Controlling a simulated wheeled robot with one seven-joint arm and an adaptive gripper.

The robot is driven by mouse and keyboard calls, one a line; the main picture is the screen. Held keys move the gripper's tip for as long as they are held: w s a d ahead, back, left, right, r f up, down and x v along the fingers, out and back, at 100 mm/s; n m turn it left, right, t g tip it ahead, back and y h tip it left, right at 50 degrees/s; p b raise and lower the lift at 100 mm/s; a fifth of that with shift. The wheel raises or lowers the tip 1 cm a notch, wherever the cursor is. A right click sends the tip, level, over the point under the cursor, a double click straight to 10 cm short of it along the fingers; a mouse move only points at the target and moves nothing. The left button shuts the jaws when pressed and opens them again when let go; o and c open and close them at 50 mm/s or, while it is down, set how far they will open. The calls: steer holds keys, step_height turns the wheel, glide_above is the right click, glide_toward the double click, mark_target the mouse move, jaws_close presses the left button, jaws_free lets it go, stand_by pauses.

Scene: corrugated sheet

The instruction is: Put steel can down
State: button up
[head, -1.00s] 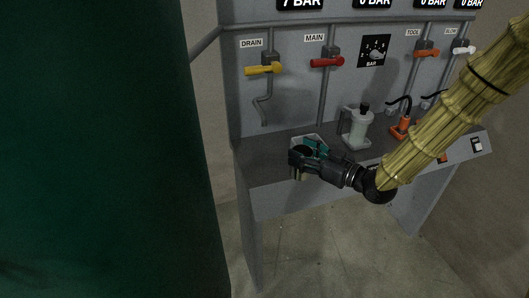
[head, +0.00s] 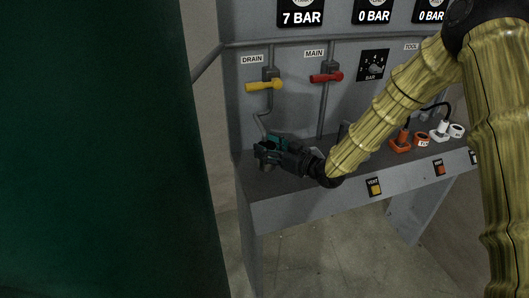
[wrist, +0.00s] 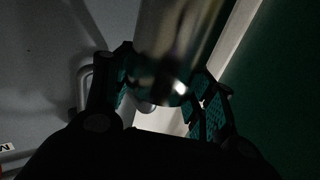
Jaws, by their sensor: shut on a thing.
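The steel can (wrist: 180,45) is a shiny metal cylinder between the two teal-padded fingers of my gripper (wrist: 170,82) in the wrist view. My gripper is shut on it. In the head view my gripper (head: 268,152) is at the left end of the grey bench shelf (head: 290,190), just below the bent drain pipe (head: 262,125). The can is mostly hidden by the fingers there. I cannot tell whether its base touches the shelf.
A yellow drain valve (head: 263,86) and a red main valve (head: 326,77) are on the panel above. Orange (head: 400,143) and white (head: 440,130) fittings stand on the shelf's right. A dark green surface (head: 100,150) fills the left. My arm partly hides the shelf's middle.

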steer(key=shift+w+a, duration=0.45)
steer(key=shift+f, duration=0.3)
steer(key=shift+f+p, duration=0.75)
steer(key=shift+f, duration=0.7)
steer(key=shift+f+b, duration=0.35)
